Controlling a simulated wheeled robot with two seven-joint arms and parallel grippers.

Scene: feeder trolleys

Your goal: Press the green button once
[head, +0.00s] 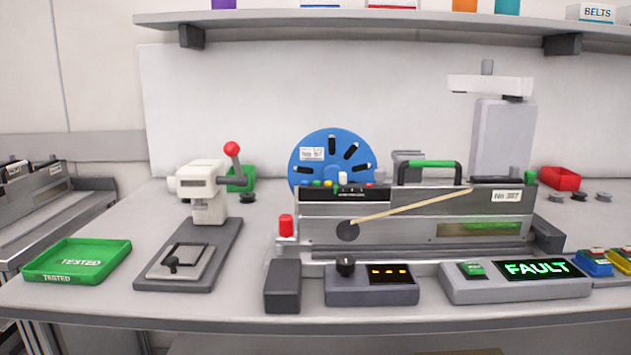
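A green button (472,268) sits on the left part of a grey box (515,291) at the front right of the bench. To its right on the same box, a black display (540,269) reads FAULT in bright green letters. Nothing covers the button or touches it. Neither my left nor my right gripper is in view.
A metal feeder (370,210) with a green handle stands behind the box. A smaller box (372,290) with a black knob stands left of it. A press (200,190) and green TESTED tray (78,260) are farther left. Blue and yellow bins (594,265) adjoin the right side.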

